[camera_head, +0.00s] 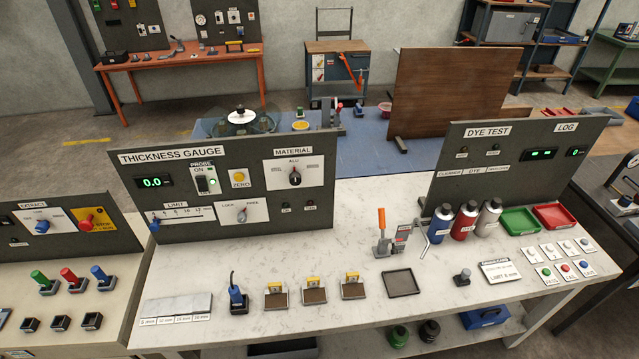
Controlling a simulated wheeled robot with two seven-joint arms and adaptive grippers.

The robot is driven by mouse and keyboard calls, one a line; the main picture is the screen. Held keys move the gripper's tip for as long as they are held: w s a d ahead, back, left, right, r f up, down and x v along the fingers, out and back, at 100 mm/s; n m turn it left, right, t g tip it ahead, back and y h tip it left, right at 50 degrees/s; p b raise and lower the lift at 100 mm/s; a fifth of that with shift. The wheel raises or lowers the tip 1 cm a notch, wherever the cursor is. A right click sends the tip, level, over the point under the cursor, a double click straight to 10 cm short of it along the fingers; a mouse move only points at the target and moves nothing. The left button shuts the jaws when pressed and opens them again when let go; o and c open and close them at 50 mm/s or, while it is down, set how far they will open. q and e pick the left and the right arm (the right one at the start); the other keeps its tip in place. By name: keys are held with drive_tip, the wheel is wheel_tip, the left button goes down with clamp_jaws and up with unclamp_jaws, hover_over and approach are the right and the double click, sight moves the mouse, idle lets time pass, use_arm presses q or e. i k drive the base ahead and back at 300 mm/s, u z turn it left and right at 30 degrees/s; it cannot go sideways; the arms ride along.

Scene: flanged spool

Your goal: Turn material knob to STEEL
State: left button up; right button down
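The material knob (295,178) is a black knob on a white plate under the MATERIAL label (293,151). It sits at the upper right of the dark thickness gauge panel (270,212). ALU is printed above the knob, and small words at its two sides are too small to read surely. The knob's mark seems to point up toward ALU, but it is tiny. Neither of my grippers is in view.
The white bench top (350,225) in front of the panel holds a blue probe (237,297), several small sample blocks, a black tray (400,283) and bottles at the right. A second knob (242,215) and a yellow ZERO button (239,178) are near the material knob.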

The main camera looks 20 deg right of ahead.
sight(294, 178)
drive_tip(key=k, duration=0.45)
drive_tip(key=z, duration=0.55)
drive_tip(key=i, duration=0.5)
drive_tip(key=u, duration=0.4)
drive_tip(key=k, duration=1.15)
drive_tip(key=u, duration=1.25)
drive_tip(key=i, duration=0.8)
drive_tip(key=z, duration=0.65)
drive_tip(key=i, duration=0.55)
drive_tip(key=z, duration=0.55)
